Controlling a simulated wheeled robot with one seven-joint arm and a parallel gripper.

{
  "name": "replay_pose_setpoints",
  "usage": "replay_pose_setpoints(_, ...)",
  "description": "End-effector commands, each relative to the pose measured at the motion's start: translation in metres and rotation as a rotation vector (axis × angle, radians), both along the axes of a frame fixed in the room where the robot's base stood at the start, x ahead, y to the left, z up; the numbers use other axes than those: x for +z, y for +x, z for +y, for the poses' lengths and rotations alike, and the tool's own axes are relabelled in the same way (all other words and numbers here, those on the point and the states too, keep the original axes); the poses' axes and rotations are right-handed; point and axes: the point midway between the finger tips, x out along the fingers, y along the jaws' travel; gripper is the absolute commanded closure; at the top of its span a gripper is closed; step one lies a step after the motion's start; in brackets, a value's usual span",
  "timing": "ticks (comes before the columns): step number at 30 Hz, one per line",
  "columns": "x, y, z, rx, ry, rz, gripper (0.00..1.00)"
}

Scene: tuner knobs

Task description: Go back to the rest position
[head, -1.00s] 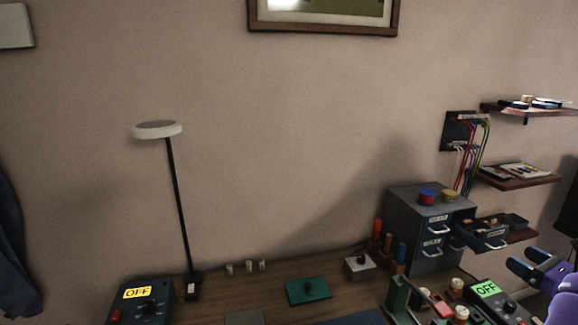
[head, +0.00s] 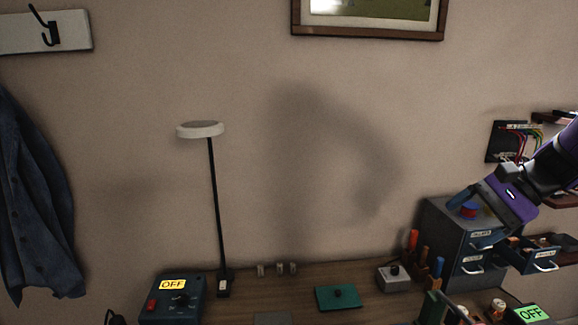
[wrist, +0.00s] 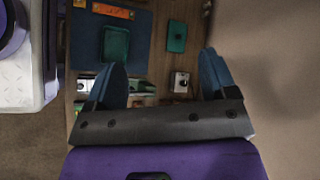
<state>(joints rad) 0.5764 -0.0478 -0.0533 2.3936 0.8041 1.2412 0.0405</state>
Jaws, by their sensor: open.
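My gripper (head: 462,222), purple with two dark blue fingers, is at the right of the head view. It is raised in front of the grey drawer cabinet (head: 440,250) and hides part of it. In the wrist view the gripper (wrist: 161,62) shows its fingers wide apart with nothing between them. The table lies well below the fingers there.
The wooden table (head: 270,300) holds a blue tuner box with an OFF display (head: 172,285), a tall lamp (head: 213,200), a green plate with a knob (head: 338,297) and a grey knob box (head: 394,278). An open drawer (head: 540,262) juts from the cabinet. Shelves hang at right.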

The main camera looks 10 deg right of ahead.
Motion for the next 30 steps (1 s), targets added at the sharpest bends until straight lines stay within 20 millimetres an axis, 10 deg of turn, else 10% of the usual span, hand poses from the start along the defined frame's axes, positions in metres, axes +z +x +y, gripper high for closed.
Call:
replay_pose_setpoints(12, 0.040, -0.065, 0.065, 0.475, -0.513, -0.220, 0.22)
replay_pose_setpoints(30, 0.082, -0.121, 0.083, 0.852, -1.043, -0.599, 0.22)
